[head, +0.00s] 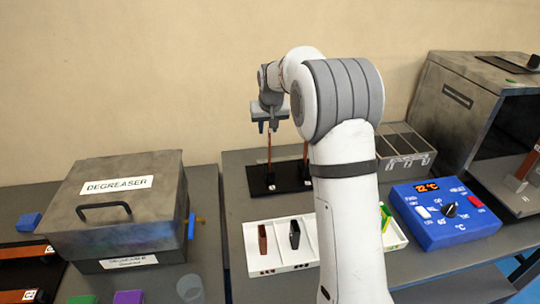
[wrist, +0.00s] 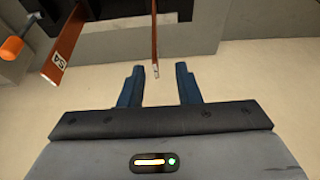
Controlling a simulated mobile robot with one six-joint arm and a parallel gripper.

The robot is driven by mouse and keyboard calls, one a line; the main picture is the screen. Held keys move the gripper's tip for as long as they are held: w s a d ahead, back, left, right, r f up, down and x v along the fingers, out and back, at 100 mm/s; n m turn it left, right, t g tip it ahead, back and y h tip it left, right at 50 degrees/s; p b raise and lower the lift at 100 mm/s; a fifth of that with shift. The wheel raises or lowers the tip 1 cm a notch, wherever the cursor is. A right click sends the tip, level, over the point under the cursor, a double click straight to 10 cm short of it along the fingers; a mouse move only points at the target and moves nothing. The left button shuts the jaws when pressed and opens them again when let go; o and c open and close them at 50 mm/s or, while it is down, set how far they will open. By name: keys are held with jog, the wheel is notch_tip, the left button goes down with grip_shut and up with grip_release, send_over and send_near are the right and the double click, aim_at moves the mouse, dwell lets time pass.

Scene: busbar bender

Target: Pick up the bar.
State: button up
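A thin copper bar (head: 269,152) stands upright in a black rack (head: 262,186) in the head view. My gripper (head: 268,127) is above this bar, pointing down. In the wrist view the bar (wrist: 154,42) runs down from the top, and its end lies in the picture between the two blue fingers of my gripper (wrist: 159,69). The fingers are apart, with visible gaps on both sides of the bar. A second copper bar (head: 305,152) stands to the right in the rack, partly hidden by my arm.
A white tray (head: 252,240) with a brown and a black piece lies in front of the rack. A degreaser box (head: 120,205) stands left, a blue control box (head: 440,213) right. In the wrist view, a copper bar labelled S4 (wrist: 70,40) and an orange part (wrist: 12,47) are left.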

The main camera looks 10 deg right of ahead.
aim_at(269, 136)
jog(key=x, duration=0.1)
jog(key=p+x, duration=0.1)
jog(key=x, duration=0.3)
jog(key=shift+s+d+f+p, duration=0.15)
jog(key=shift+d+f+p, duration=0.1)
jog(key=shift+f+p, duration=0.1)
grip_shut()
jog(key=shift+r, duration=0.1)
